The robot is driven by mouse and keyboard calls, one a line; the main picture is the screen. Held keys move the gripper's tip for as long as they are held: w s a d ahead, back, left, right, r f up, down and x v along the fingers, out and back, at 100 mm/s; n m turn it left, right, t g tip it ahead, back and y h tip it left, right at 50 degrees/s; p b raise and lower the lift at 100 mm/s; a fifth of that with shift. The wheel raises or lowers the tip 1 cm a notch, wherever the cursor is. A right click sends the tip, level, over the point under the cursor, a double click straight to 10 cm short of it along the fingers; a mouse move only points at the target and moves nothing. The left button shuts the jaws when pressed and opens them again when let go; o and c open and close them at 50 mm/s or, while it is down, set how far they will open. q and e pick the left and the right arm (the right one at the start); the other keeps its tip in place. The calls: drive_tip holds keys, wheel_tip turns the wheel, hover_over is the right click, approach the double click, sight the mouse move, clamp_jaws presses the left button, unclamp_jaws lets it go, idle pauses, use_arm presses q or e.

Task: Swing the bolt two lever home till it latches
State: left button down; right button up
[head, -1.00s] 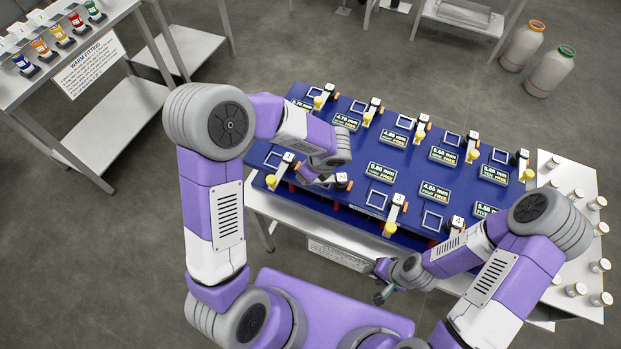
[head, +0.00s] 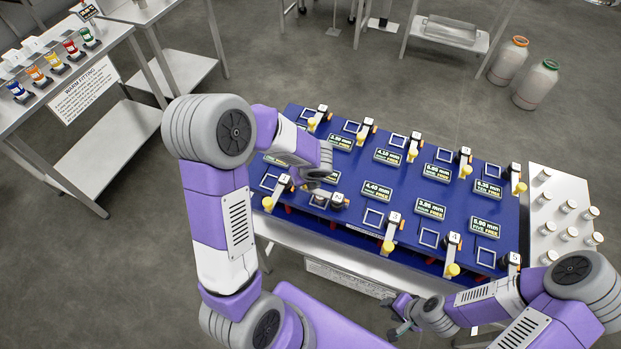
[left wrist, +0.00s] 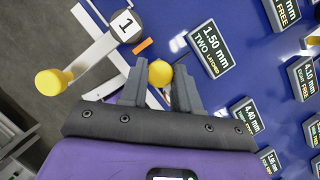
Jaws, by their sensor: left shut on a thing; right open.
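In the left wrist view, the fingers of my left gripper (left wrist: 160,88) are shut around a yellow ball knob (left wrist: 160,72). Beside it a readout (left wrist: 210,48) reads "1.50 mm TWO LATCHED". In the head view, my left gripper (head: 316,186) is over the front edge of the blue table, by the dark block (head: 337,200) of bolt two; the gripper and arm hide that lever's arm and knob. Lever one (left wrist: 92,55) stands beside it, its yellow knob out to the left. My right gripper (head: 396,325) is open and empty, in front of the table.
The blue table (head: 340,224) carries two rows of numbered levers; other legible readouts say FREE. A pale side shelf (head: 552,215) with several small jars adjoins its right end. A bench (head: 90,90) stands at left, and two large jars (head: 536,84) stand behind right.

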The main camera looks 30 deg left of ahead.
use_arm(q)
drive_tip(key=shift+w, duration=0.1)
drive_tip(key=c, duration=0.8)
unclamp_jaws()
drive_tip(key=p+v, duration=0.2)
drive_tip(key=v, duration=0.5)
drive_tip(key=shift+d+r, duration=0.15)
drive_tip(key=shift+r, duration=0.1)
